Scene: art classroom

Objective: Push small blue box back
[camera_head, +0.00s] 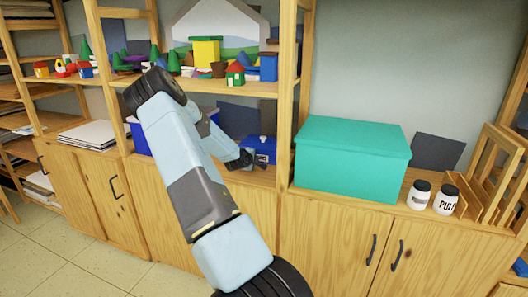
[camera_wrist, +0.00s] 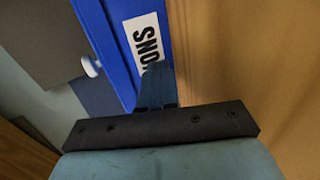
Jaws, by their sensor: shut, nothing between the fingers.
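The small blue box (camera_head: 264,146) sits on the lower wooden shelf, just left of the upright post. My arm reaches across from the front, and my gripper (camera_head: 247,158) is at the box's left front, partly covering it. In the wrist view the blue box (camera_wrist: 112,28) fills the upper middle, with a white label reading "SNO" and the rest hidden. My gripper (camera_wrist: 157,84) is shut and empty, its fingers overlapping the label's lower end. I cannot tell whether they touch the box.
A larger blue box (camera_head: 141,140) stands left on the same shelf, partly behind my arm. A wooden post (camera_head: 286,95) rises close right of the small box. A teal box (camera_head: 350,160) and two white jars (camera_head: 419,194) stand further right. Toys line the shelf (camera_head: 215,86) above.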

